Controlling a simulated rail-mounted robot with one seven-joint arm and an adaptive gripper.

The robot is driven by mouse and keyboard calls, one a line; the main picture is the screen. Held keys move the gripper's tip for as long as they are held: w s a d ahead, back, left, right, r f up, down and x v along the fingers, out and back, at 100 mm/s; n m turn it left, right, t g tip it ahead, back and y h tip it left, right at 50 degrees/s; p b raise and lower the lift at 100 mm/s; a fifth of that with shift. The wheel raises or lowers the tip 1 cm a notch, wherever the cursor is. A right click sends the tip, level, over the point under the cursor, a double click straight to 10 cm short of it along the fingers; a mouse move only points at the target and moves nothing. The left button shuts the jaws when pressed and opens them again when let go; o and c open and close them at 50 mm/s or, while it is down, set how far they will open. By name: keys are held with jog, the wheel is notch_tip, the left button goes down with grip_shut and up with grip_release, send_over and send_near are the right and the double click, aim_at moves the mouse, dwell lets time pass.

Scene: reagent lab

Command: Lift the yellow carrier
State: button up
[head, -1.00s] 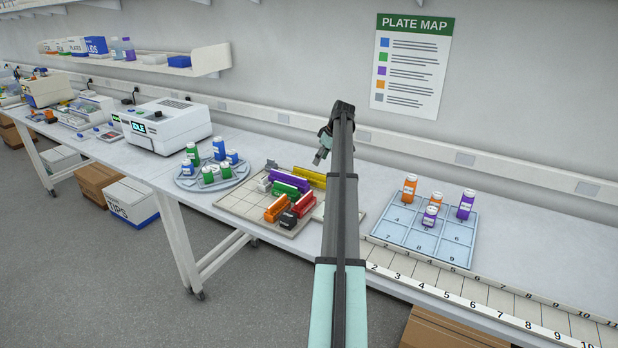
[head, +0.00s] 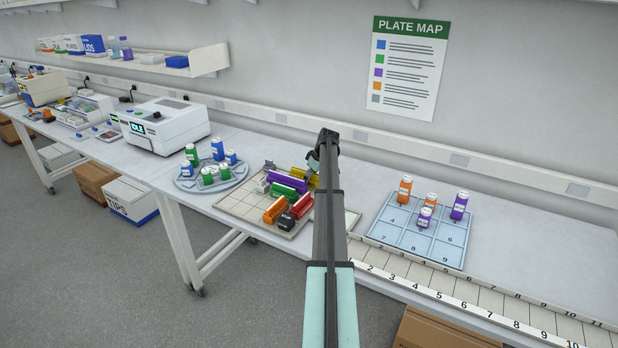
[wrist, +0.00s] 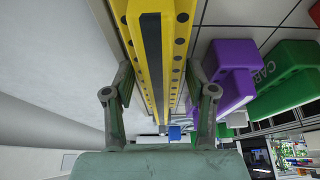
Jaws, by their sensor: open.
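The yellow carrier (head: 300,176) lies at the back of the gridded board, behind the purple carrier (head: 287,182); my arm hides its right part in the head view. In the wrist view the yellow carrier (wrist: 163,50) is a long bar with a dark central strip and rows of holes. My gripper (wrist: 160,100) is open, with one finger on each side of the bar. I cannot tell whether the fingers touch it. In the head view my gripper (head: 315,165) is at the right part of the yellow carrier.
Green (head: 292,184), red (head: 302,205) and orange (head: 274,210) carriers stand close by on the board (head: 235,207). A round tray (head: 186,183) of bottles is to the left. A numbered blue tray (head: 416,238) with several bottles is to the right.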

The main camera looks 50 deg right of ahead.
jog(key=shift+f, duration=0.15)
grip_shut()
